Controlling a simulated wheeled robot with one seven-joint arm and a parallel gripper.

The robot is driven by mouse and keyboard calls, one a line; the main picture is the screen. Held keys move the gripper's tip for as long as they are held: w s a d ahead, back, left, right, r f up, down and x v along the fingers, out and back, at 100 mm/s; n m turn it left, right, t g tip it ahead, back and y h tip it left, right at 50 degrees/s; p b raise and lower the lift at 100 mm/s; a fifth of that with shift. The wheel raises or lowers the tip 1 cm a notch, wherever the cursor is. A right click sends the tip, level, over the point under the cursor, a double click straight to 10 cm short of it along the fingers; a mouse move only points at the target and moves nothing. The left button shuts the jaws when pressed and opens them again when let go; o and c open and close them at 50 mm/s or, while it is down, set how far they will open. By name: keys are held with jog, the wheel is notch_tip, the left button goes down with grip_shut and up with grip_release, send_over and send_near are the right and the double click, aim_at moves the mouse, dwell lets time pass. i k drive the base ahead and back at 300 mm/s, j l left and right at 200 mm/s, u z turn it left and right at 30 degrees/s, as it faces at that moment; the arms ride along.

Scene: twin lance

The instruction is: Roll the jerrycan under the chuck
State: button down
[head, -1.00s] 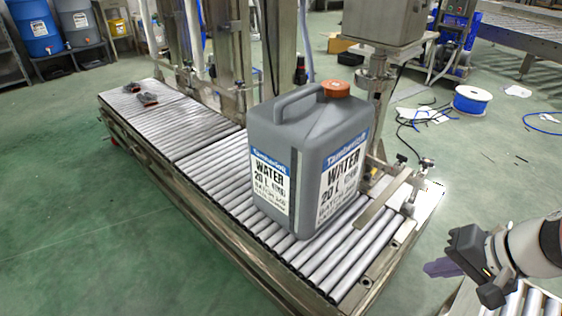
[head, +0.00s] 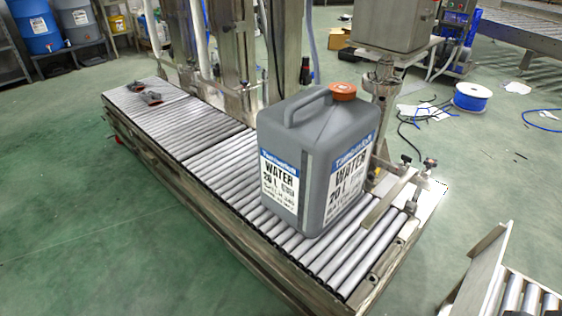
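A grey jerrycan (head: 318,160) with an orange cap (head: 342,91) and "WATER 20 L" labels stands upright on the roller conveyor (head: 215,155), near its right end. The conveyor's steel rollers run away to the upper left. A machine head of grey steel (head: 392,24) stands on a post behind and to the right of the jerrycan. I cannot tell which part is the chuck. My gripper is outside the view.
Two small dark items (head: 147,93) lie at the conveyor's far left end. Another short roller section (head: 525,295) is at lower right. Green floor lies open at left.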

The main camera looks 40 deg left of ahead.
aim_at(315, 149)
jog(key=k+j, duration=0.15)
jog(key=j, duration=0.2)
jog(key=k+j, duration=0.1)
jog(key=j, duration=0.3)
jog(key=k+j, duration=0.15)
jog(key=j, duration=0.2)
jog(key=k+j, duration=0.15)
jog(key=j, duration=0.7)
jog(key=i+j+u, duration=0.1)
jog(key=j, duration=0.4)
jog(key=i+j, duration=0.1)
jog(key=j, duration=0.4)
jog(key=i+j+u, duration=0.15)
jog(key=i+j, duration=0.8)
